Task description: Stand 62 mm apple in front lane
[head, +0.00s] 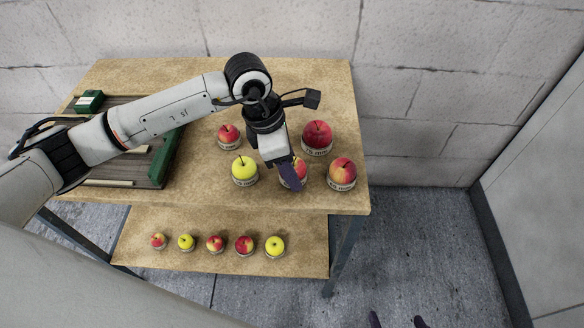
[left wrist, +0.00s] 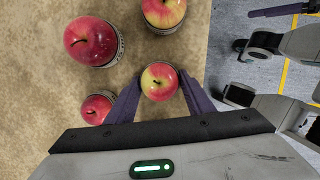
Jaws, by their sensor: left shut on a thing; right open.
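My left gripper (head: 291,178) reaches down over the table and is shut on a red-and-yellow apple (head: 301,170). In the left wrist view its two purple fingers (left wrist: 160,80) lie on either side of that apple (left wrist: 160,84). The apple is among others standing on labelled rings; the label sizes are too small to read surely. The laned tray (head: 170,150) with a green side is at the table's left, partly hidden by my left arm. My right gripper (head: 398,321) is open and empty at the bottom edge, only its fingertips showing.
Near the held apple stand a yellow apple (head: 244,169), a large red apple (head: 317,135), a red-yellow apple (head: 342,172) and a small red apple (head: 228,134). Several apples line the lower shelf (head: 220,226). A green block (head: 90,101) sits on the tray's back.

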